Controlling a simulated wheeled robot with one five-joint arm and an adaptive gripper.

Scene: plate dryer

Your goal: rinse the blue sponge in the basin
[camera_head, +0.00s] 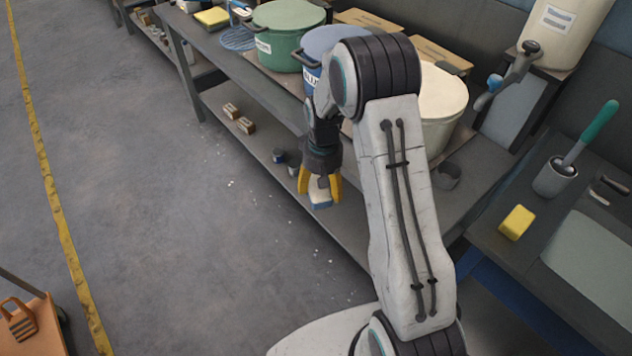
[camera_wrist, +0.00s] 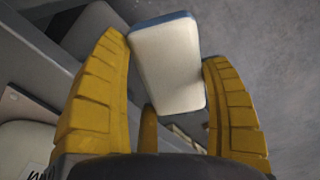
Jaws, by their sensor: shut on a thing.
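My gripper (camera_head: 320,186) hangs over the open floor, beside the front edge of the long workbench. Its yellow fingers are shut on the blue sponge (camera_head: 320,199), a block with a pale face and blue edges. In the wrist view the pale face of the sponge (camera_wrist: 168,68) fills the space between the fingers, slightly tilted, with blue along its top edge. No basin is clearly recognisable. A grey-green recessed surface (camera_head: 592,262) at the right edge is partly cut off, and I cannot tell if it is the basin.
Green (camera_head: 287,36) and cream (camera_head: 440,95) tubs stand on the bench, with a blue tub (camera_head: 326,43) partly behind my arm. A yellow sponge (camera_head: 517,222) and a cup holding a brush (camera_head: 555,177) are on the right counter. A tap (camera_head: 517,67) juts from the large container (camera_head: 565,35).

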